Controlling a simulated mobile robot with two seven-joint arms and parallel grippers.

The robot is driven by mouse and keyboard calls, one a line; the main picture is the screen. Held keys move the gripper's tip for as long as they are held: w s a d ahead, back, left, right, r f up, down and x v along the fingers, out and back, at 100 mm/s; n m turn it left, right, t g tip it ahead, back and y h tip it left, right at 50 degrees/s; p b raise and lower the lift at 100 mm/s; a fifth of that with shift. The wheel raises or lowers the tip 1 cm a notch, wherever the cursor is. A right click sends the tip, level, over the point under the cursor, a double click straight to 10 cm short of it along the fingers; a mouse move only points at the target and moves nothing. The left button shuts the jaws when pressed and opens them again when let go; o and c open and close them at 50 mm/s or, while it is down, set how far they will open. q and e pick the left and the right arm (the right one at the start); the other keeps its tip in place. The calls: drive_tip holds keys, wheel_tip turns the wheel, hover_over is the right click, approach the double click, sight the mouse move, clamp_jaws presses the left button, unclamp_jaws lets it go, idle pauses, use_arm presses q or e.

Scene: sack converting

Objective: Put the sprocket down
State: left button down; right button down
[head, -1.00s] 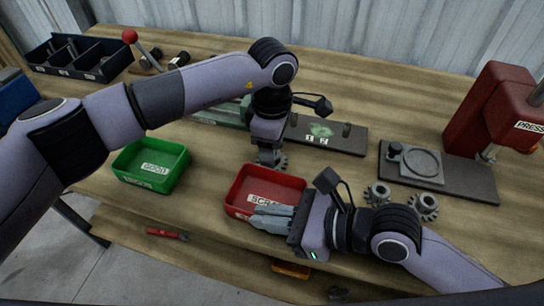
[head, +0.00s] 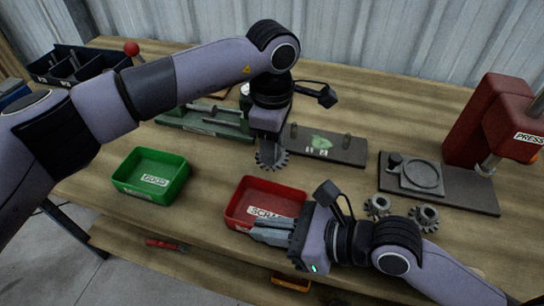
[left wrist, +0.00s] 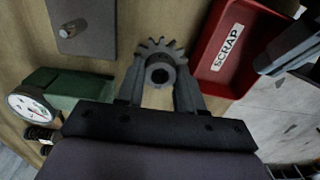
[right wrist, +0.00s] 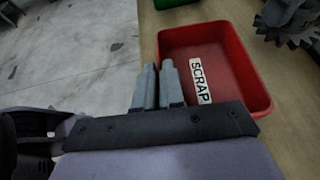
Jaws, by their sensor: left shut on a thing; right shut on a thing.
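The grey toothed sprocket (head: 271,155) is between the fingers of my left gripper (head: 270,142), which is shut on it. It is behind the red SCRAP bin (head: 240,207); I cannot tell whether it touches the bench. The left wrist view shows the sprocket (left wrist: 160,68) with the two fingers on either side of its hub. My right gripper (head: 258,231) is at the front edge of the SCRAP bin, pointing left. In the right wrist view its fingers (right wrist: 158,85) are close together beside the bin (right wrist: 262,80); what they grip is not visible.
Two gears (head: 377,206) (head: 425,218) lie right of the bin. A dark plate with pegs (head: 345,150) and a green fixture (head: 200,122) stand behind the sprocket. A green bin (head: 180,180) is at left, a fixture plate (head: 455,190) and red press (head: 500,120) at right.

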sight(267, 215)
use_arm(q)
drive_tip(key=shift+m, duration=0.9)
drive_tip(key=r, duration=0.4)
drive_tip(key=s+r, duration=0.1)
drive_tip(key=r, duration=0.1)
drive_tip(key=shift+d+r, duration=0.1)
drive_tip(key=shift+r, duration=0.25)
drive_tip(key=s+a+r+m, duration=0.1)
drive_tip(key=s+r+m, duration=0.7)
drive_tip(key=m, duration=0.4)
drive_tip(key=f, duration=1.2)
drive_tip(key=s+f, duration=0.1)
drive_tip(key=f, duration=0.6)
drive_tip(key=shift+a, duration=0.15)
drive_tip(key=c, duration=0.7)
unclamp_jaws()
drive_tip(key=shift+f, duration=0.15)
